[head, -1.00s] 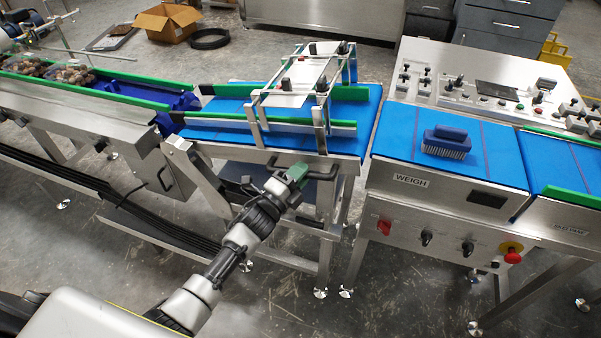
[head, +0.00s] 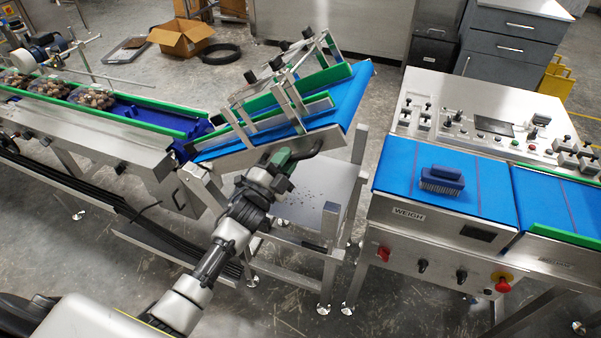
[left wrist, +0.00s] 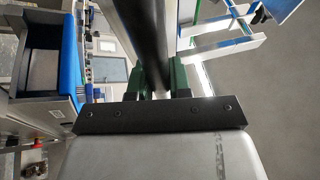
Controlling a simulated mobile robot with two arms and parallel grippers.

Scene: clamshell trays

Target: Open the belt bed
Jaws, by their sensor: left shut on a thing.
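The belt bed (head: 349,97) with its blue belt and green side rails is tilted, its right end raised and its left end low by the infeed conveyor. My left gripper (head: 284,160) is shut on the black handle (head: 313,149) at the bed's front edge. In the left wrist view the dark handle bar (left wrist: 150,45) runs between the green fingers (left wrist: 160,82). Beneath the raised bed, a metal shelf (head: 335,188) with dark crumbs on it shows within the frame. My right gripper is not in view.
To the right stands the weigh conveyor (head: 395,165) with a blue brush (head: 442,178) on its belt. To the left, the infeed conveyor (head: 100,143) carries several filled clamshell trays (head: 93,96). A cardboard box (head: 181,38) lies on the floor behind.

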